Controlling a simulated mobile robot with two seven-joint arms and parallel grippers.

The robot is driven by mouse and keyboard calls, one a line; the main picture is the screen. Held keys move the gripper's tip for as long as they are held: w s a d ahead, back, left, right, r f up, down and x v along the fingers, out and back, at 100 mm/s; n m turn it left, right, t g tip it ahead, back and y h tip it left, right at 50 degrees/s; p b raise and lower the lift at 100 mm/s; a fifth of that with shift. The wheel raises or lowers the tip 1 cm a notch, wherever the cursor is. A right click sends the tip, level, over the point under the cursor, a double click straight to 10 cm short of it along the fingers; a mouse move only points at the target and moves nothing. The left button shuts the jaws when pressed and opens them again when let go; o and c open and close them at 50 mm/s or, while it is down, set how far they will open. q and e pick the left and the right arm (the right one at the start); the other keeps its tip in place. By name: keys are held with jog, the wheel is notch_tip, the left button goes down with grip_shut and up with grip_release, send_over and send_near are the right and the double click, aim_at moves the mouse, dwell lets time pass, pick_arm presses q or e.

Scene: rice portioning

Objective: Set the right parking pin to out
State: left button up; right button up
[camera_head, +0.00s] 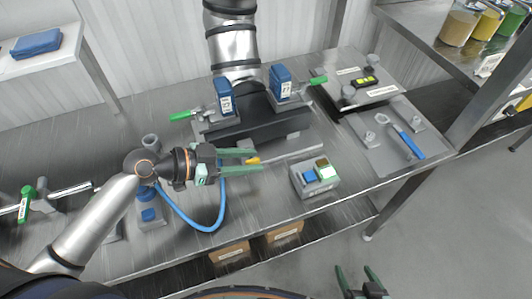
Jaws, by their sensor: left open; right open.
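I cannot tell for certain which part is the right parking pin. A dark machine (262,130) stands on the metal table, with a left blue block (222,97) and a right blue block (281,84) on top. A green handle sticks out on each side, the left handle (181,116) and the right handle (318,80). My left gripper (258,161) is open in front of the machine, its green fingers pointing right. A small yellow piece (253,160) shows between or behind its fingers; contact is unclear. My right gripper (362,284) is open and empty at the bottom edge, off the table.
A grey control box (316,190) with blue and green buttons sits near the front edge. A blue hose (201,229) loops below my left gripper. At right are a raised plate with a spirit level (366,81) and a blue-handled tool (411,145). Jars (459,27) stand on a shelf.

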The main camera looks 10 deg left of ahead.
pick_arm(q)
jog(key=shift+p+x, duration=0.3)
jog(key=shift+x, duration=1.95)
jog(key=shift+c, duration=0.2)
grip_shut()
